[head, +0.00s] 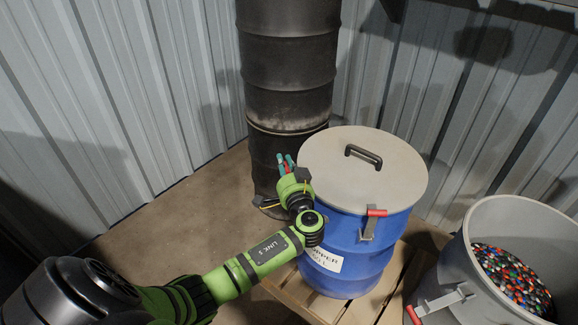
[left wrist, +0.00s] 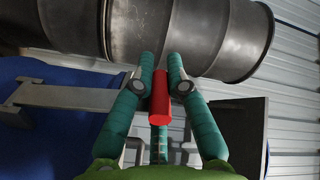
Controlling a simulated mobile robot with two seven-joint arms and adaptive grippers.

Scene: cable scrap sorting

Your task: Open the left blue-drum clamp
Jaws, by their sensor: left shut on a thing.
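The blue drum (head: 340,260) stands upright with a grey lid (head: 330,165) lying flat on top. My left gripper (head: 286,162) is at the drum's left side, near the lid's rim. In the left wrist view, its green fingers (left wrist: 161,70) are closed around the red grip (left wrist: 160,100) of the left clamp. A flat grey metal bar (left wrist: 70,97) of the clamp shows beside the fingers, against the blue drum wall (left wrist: 50,140). In the head view, my gripper and arm hide the left clamp. My right gripper is not in view.
The drum's front clamp has a red grip (head: 376,212). The lid carries a black handle (head: 363,156). A black drum stack (head: 288,75) stands close behind my left gripper. A grey bin (head: 510,215) with colourful granules is at the right. A wooden pallet (head: 300,300) lies under the drum.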

